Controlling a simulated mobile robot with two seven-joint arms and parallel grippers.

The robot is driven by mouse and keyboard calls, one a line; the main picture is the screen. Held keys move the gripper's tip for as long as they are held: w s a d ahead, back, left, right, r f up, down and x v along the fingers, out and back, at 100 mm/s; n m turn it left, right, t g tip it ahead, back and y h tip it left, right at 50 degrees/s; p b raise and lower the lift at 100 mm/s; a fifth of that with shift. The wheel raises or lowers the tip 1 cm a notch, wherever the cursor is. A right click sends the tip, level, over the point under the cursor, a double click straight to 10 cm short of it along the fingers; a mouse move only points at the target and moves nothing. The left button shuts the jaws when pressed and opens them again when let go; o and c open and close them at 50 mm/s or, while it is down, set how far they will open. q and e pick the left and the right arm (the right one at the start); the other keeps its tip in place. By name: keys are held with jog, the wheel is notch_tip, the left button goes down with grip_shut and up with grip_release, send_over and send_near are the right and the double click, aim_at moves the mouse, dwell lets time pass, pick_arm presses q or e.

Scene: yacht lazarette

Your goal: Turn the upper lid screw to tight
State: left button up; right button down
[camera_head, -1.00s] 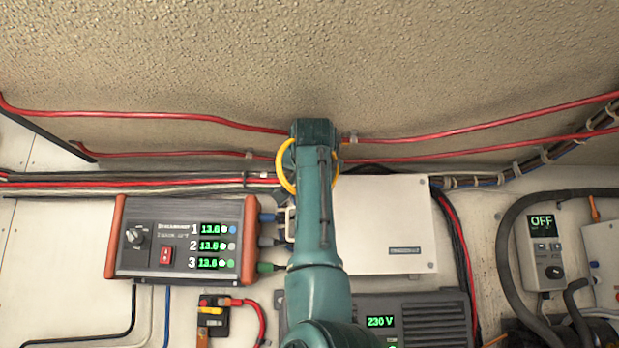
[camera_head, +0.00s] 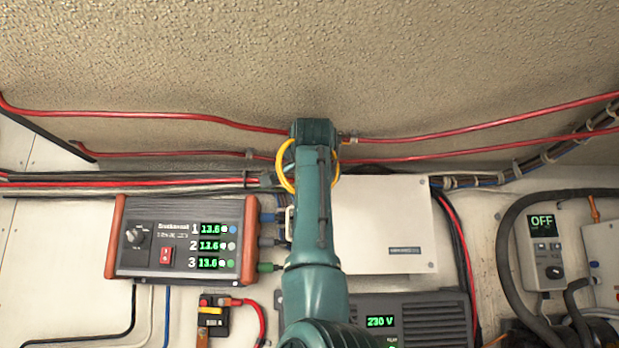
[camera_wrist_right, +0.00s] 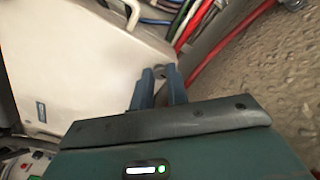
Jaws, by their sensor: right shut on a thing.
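The white box with its lid (camera_head: 385,225) is on the wall, partly behind my right arm in the head view. It also fills the left of the right wrist view (camera_wrist_right: 70,60). In that view my right gripper (camera_wrist_right: 160,78) is at the box's upper edge, near a corner. Its two blue fingers are shut on a small grey round thing, which looks like the upper lid screw (camera_wrist_right: 160,70). The screw's marking and turn angle cannot be read. In the head view the gripper and screw are hidden behind my arm. My left gripper is not in view.
Red cables (camera_head: 200,116) run close above the box. A triple-display unit (camera_head: 185,240) is on the left, and a grey 230 V unit (camera_head: 430,318) is below. A controller reading OFF (camera_head: 543,245) and a thick black hose (camera_head: 508,250) are on the right.

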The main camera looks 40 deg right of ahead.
jog(key=c, duration=1.4)
grip_release()
jog(key=shift+o, duration=0.2)
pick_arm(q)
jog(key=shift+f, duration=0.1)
pick_arm(e)
jog(key=shift+s+a, duration=0.1)
pick_arm(q)
jog(key=b, duration=0.2)
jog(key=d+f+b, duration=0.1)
jog(key=b, duration=0.2)
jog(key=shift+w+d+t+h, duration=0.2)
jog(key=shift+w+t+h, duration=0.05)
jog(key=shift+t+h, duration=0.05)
pick_arm(e)
jog(key=v, duration=1.3)
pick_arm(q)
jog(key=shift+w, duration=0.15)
